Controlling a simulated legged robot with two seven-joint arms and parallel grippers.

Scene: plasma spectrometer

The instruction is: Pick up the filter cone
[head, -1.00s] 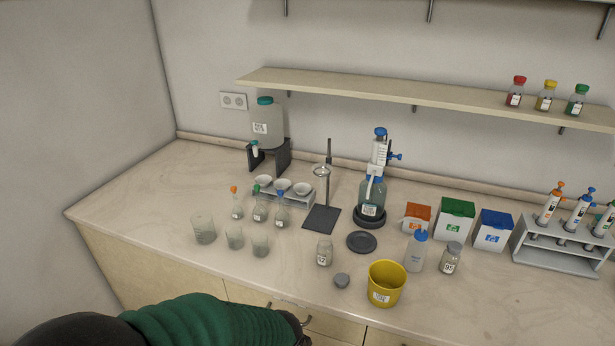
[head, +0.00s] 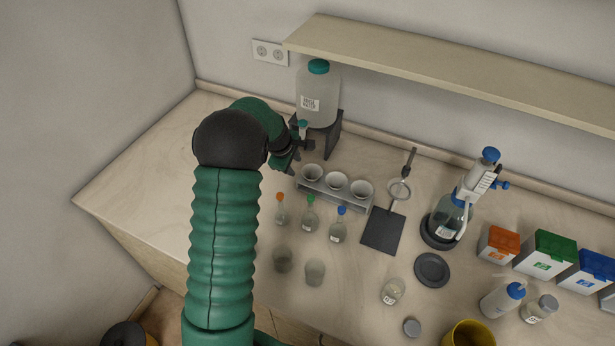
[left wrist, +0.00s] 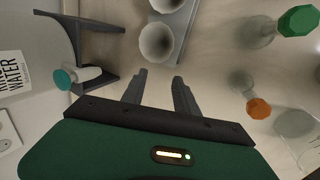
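Three white filter cones stand in a row in a grey rack (head: 343,200) on the bench: the left cone (head: 312,174), the middle cone (head: 337,182) and the right cone (head: 362,189). My left gripper (head: 299,158) is just left of the left cone, apart from it and empty. In the left wrist view my left gripper (left wrist: 160,86) has its two fingers spread, with the nearest cone (left wrist: 157,42) ahead of the gap between them. Part of a second cone (left wrist: 166,4) shows at the top edge. My right gripper is not in view.
The water tank (head: 318,95) on its dark stand is close behind my left gripper; its tap (left wrist: 65,78) shows left of the fingers. Small flasks with orange (head: 280,210), green and blue stoppers stand in front of the rack. A ring stand (head: 382,232) is to the right.

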